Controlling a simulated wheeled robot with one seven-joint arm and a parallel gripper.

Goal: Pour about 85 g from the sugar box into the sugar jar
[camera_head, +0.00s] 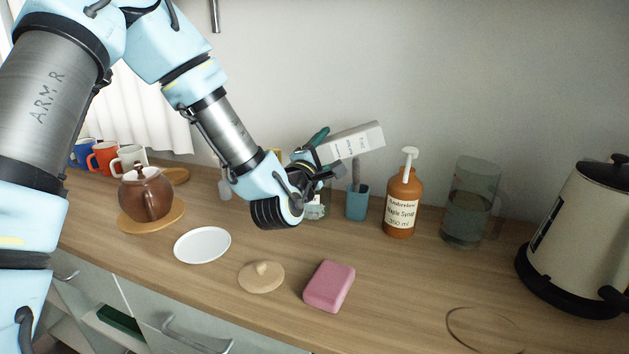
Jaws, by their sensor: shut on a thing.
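My gripper (316,156) is shut on a white carton (352,142), which I take to be the sugar box; its print is too small to read. The box is held above the counter, tipped well over toward the horizontal, its right end higher than its left. Its left end is hidden behind my gripper. A small glass vessel (315,212), possibly the sugar jar, stands on the counter just below and is mostly covered by my gripper. I cannot tell whether sugar is flowing or how full the vessel is.
A blue cup (357,203), a syrup pump bottle (402,205), a glass pitcher (468,205) and a kettle (580,240) stand to the right. A knobbed lid (262,279), pink block (329,286) and white plate (202,246) lie in front. A brown teapot (146,194) stands left.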

